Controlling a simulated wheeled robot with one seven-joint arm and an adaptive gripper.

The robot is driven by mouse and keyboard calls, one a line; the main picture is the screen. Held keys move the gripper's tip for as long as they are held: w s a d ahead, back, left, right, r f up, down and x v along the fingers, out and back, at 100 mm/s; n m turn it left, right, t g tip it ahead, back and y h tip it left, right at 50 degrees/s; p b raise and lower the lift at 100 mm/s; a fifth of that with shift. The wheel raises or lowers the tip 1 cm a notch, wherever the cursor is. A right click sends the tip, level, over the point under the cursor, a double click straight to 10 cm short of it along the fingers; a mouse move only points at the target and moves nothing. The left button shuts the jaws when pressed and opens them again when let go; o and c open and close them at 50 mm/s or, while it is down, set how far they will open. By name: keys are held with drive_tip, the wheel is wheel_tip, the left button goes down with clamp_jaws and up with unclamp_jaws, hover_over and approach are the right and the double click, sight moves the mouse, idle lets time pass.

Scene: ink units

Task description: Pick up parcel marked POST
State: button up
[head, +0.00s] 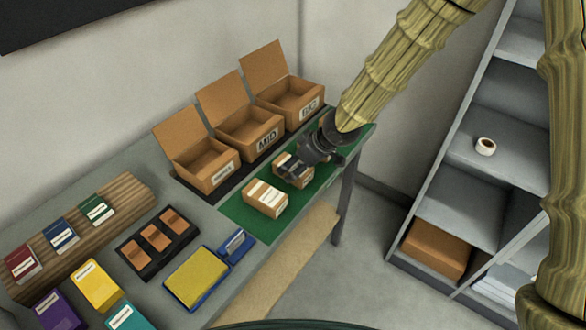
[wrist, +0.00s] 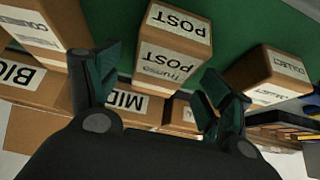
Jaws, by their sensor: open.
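The parcel marked POST (wrist: 172,48) is a brown box with white labels in the wrist view, with its lettering upside down. It lies between and beyond the two spread fingers of my gripper (wrist: 163,80), which is open and empty. In the head view the gripper (head: 308,160) is low over the green mat, partly covering a brown parcel (head: 291,178) that appears to be the POST one. Whether the fingers touch it cannot be told.
A parcel marked COLLECT (wrist: 272,72) is on one side and another parcel (wrist: 45,28) on the other. Open cartons BIG (head: 290,100), MID (head: 245,130) and a smaller one (head: 205,160) stand behind the mat (head: 240,212). An ink pad (head: 197,277) lies left.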

drive_tip(key=shift+x, duration=1.2)
drive_tip(key=c, duration=1.2)
drive_tip(key=shift+r, duration=0.1)
drive_tip(key=shift+c, duration=0.2)
